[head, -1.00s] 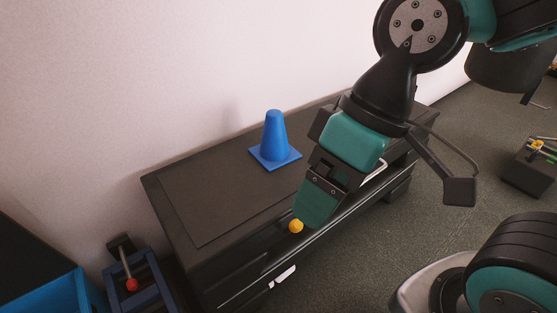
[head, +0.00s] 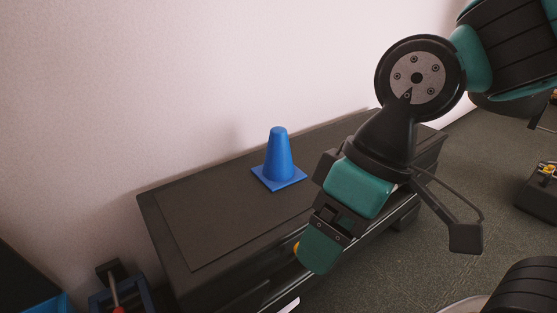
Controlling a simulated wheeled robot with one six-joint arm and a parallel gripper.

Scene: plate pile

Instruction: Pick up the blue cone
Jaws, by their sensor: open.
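The blue cone (head: 278,157) stands upright on its square base on top of a dark cabinet (head: 190,222), near the wall. My gripper (head: 318,252) points down in front of the cabinet's front edge, to the right of and nearer than the cone. It is open and apart from the cone. One teal finger shows; the other finger is hidden from this side.
A small yellow thing (head: 296,248) shows partly behind my gripper's finger. A blue bin (head: 50,304) and a dark blue frame with a red-tipped rod (head: 117,296) are at the lower left. The cabinet top around the cone is clear.

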